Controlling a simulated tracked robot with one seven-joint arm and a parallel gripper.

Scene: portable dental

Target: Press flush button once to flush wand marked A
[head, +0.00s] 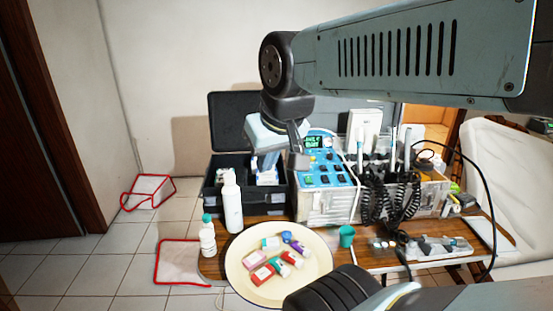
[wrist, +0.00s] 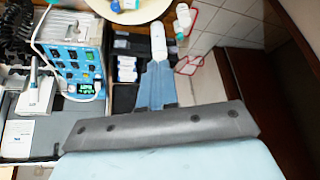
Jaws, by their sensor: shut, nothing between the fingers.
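The dental unit's blue control panel (head: 322,172) faces up, with a lit green display (head: 319,141) and several dark and green buttons. It also shows in the wrist view (wrist: 72,66), upside down. The labels are too small to read, so I cannot tell which button is the flush button. White wands (head: 407,145) stand in the holder right of the panel, with black coiled hoses below; I cannot make out a mark A. My gripper (head: 264,168) is shut and empty, left of the panel, above the black case. Its blue fingers (wrist: 158,68) point at the case in the wrist view.
An open black case (head: 248,205) with small boxes stands left of the unit. A white bottle (head: 232,205) and a smaller bottle (head: 207,238) stand in front. A cream plate (head: 245,285) holds several small items. A green cup (head: 347,236) stands beside the plate.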

